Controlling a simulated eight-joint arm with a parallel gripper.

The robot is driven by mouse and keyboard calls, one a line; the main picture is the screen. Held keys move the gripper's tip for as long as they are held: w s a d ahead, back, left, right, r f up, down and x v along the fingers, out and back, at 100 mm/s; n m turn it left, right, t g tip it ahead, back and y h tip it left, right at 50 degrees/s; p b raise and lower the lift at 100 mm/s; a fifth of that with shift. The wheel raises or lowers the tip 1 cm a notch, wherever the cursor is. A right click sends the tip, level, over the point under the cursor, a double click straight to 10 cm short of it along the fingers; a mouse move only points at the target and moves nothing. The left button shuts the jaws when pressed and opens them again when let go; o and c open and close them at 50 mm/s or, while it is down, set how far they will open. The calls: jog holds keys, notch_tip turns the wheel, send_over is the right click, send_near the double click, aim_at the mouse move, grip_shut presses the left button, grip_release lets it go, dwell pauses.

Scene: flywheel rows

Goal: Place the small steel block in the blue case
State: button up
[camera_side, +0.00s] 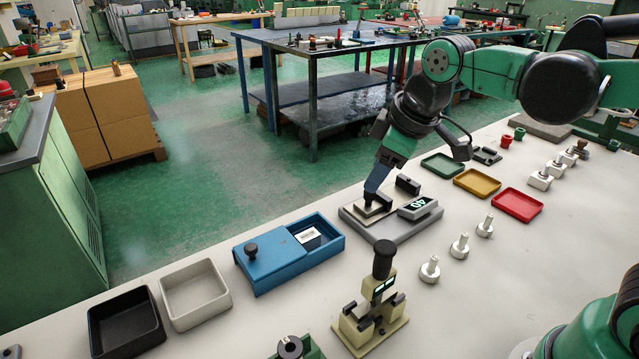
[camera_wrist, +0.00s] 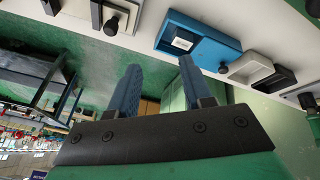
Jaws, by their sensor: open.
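The blue case (camera_side: 270,276) stands on the pale bench, its knobbed lid covering the left part and its right part open. A white piece with a darker grey patch (camera_side: 308,237) lies in the open part; I cannot tell whether it is the steel block. The case also shows in the wrist view (camera_wrist: 207,47). My gripper (camera_side: 371,200) is above a grey device with a digital display (camera_side: 417,207), right of the case. In the wrist view my gripper (camera_wrist: 157,75) has its two blue fingers apart, with nothing visible between them. I cannot make out the steel block elsewhere.
A white tray (camera_side: 194,293) and a black tray (camera_side: 126,323) stand left of the case. A beige fixture with a black knob (camera_side: 382,262) stands in front. White pegged pieces (camera_side: 430,269) and green, yellow and red trays (camera_side: 517,205) are to the right.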

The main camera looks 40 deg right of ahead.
jog(key=s+d+f+m+t, duration=0.2)
jog(key=s+m, duration=0.3)
jog(key=m, duration=0.1)
jog(key=shift+d+f+t, duration=0.15)
jog(key=shift+f+t, duration=0.15)
jog(key=shift+f, duration=0.1)
jog(key=shift+c, duration=0.2)
